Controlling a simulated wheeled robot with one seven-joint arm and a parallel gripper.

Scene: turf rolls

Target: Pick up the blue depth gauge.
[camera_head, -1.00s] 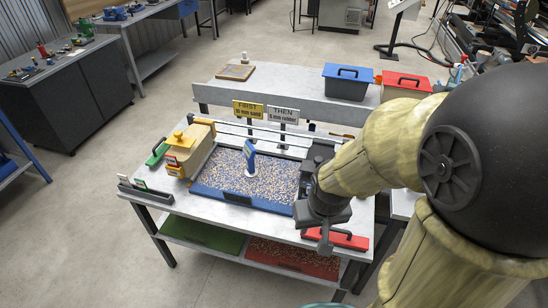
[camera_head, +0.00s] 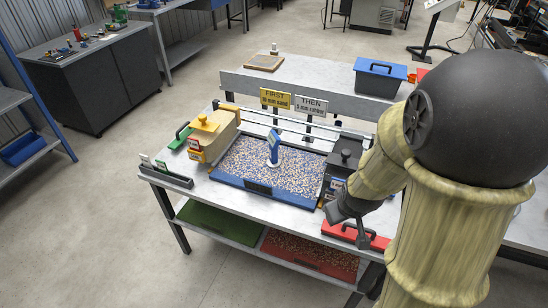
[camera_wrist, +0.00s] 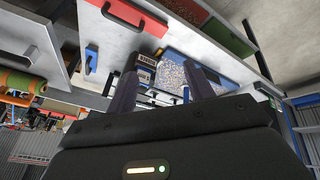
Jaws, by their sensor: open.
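The blue depth gauge (camera_head: 273,147) stands upright on its pale base in the blue-edged tray (camera_head: 265,190) of speckled blue and tan granules. I cannot clearly make it out in the wrist view. My gripper (camera_head: 350,212) is near the tray's front right corner, to the right of the gauge and apart from it. In the wrist view my gripper's two dark fingers (camera_wrist: 163,78) are spread with nothing held between them. The tray (camera_wrist: 218,67) shows beyond them. My arm hides part of the table's right side.
A yellow hopper (camera_head: 215,135) stands left of the tray, and a dark box (camera_head: 342,170) stands right of it. Rails and the FIRST (camera_head: 275,98) and THEN (camera_head: 311,105) signs are behind.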

